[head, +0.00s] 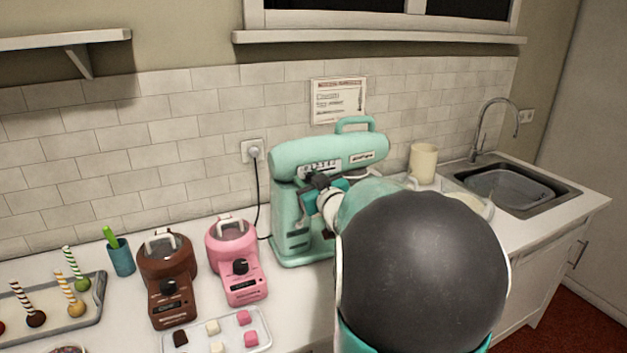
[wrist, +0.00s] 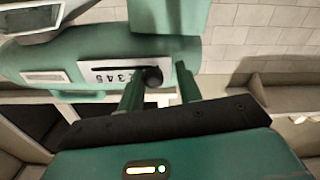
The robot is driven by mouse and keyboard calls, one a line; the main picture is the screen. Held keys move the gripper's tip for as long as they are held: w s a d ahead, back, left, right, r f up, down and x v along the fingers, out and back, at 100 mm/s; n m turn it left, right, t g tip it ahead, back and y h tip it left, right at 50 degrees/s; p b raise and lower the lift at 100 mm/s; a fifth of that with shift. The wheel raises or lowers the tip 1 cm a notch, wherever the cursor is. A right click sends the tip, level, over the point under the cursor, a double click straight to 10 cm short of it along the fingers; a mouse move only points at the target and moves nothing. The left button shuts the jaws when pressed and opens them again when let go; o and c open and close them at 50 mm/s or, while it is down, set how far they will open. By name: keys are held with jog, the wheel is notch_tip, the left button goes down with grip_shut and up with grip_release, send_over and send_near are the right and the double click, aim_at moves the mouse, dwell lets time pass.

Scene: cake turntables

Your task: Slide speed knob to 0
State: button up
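The teal stand mixer (head: 325,155) stands on the counter against the tiled wall, and its head fills the upper left of the wrist view (wrist: 40,62). A white speed panel (wrist: 105,72) with a dark slot and a row of digits is on the side of the head. The round black speed knob (wrist: 152,76) sits at the right end of the visible scale in the wrist view. My gripper (wrist: 159,70) is open, with the knob between its two fingers, closer to the left one. I cannot tell if they touch. In the head view my gripper (head: 320,186) is at the mixer's side.
A brown machine (head: 168,275) and a pink machine (head: 236,258) stand left of the mixer, behind a tray of small cubes (head: 190,349). A cream canister (head: 423,163) and a sink (head: 520,187) are to the right. A wall shelf (head: 65,39) is at upper left.

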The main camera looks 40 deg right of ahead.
jog(key=shift+o, duration=0.3)
jog(key=shift+d, duration=0.1)
jog(key=v, duration=1.4)
jog(key=shift+w, duration=0.15)
